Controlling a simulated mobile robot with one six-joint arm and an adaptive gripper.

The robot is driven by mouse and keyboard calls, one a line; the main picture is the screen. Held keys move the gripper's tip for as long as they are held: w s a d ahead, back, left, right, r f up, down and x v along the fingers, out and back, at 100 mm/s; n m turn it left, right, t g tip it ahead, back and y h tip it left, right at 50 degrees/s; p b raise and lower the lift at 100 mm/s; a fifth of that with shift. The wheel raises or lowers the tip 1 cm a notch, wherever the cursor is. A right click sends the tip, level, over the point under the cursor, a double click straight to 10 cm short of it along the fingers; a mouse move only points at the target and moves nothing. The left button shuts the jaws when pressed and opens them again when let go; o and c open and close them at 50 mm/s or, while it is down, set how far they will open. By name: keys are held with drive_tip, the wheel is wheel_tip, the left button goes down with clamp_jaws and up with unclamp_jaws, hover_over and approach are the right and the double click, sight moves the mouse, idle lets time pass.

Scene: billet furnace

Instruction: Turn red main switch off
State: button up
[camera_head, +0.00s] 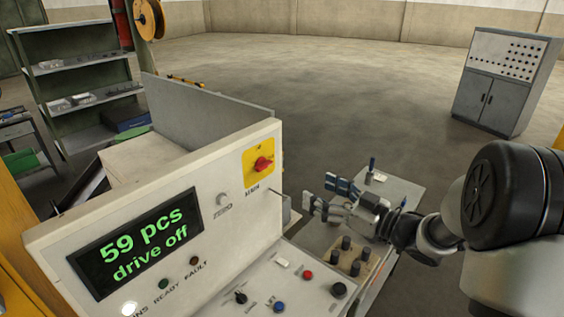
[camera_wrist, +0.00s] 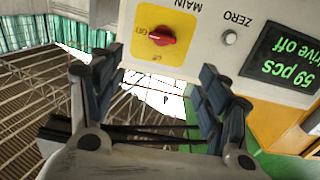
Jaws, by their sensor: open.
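The red main switch (camera_head: 263,164) is a rotary knob on a yellow square plate at the upper right of the white control panel. It also shows in the wrist view (camera_wrist: 162,36), upside down, near the top. Its handle lies roughly crosswise there, one end towards a small label at the left that seems to read ON; another label sits below the knob. My gripper (camera_head: 320,192) is to the right of the panel, apart from the switch, fingers pointing towards the panel side. In the wrist view my gripper (camera_wrist: 158,85) is open and empty, with the switch beyond the fingertips.
The panel display (camera_head: 135,245) reads "59 pcs drive off". A ZERO knob (camera_head: 222,199) is beside the switch. Buttons, including a red one (camera_head: 307,274), sit on the sloped console below. A block with dark pegs (camera_head: 347,256) stands under my gripper. Open floor lies behind.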

sight(267, 167)
drive_tip(key=x, duration=1.7)
drive_tip(key=shift+a+r, duration=0.15)
drive_tip(key=shift+a, duration=0.25)
drive_tip(key=c, duration=1.1)
drive_tip(key=shift+o, duration=0.2)
